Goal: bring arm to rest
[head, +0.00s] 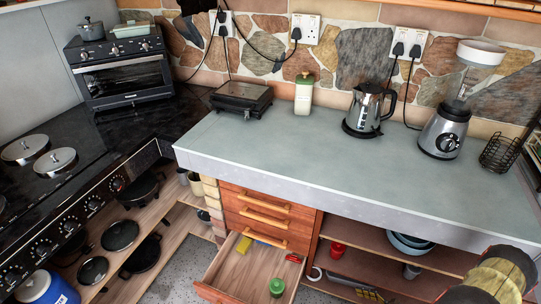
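My gripper is not visible in the head view. A yellow and black rounded part shows at the bottom right corner, in front of the lower shelves; it may be a link of my arm, but I cannot tell for sure. No fingers show, so whether the gripper is open or holds anything is hidden.
The grey countertop (290,150) bears a kettle (366,110), a blender (447,130), a black wire basket (500,152), a green-lidded jar (304,94) and a black appliance (242,97). Below, an open drawer (230,272) juts out. A stove (60,180) stands left.

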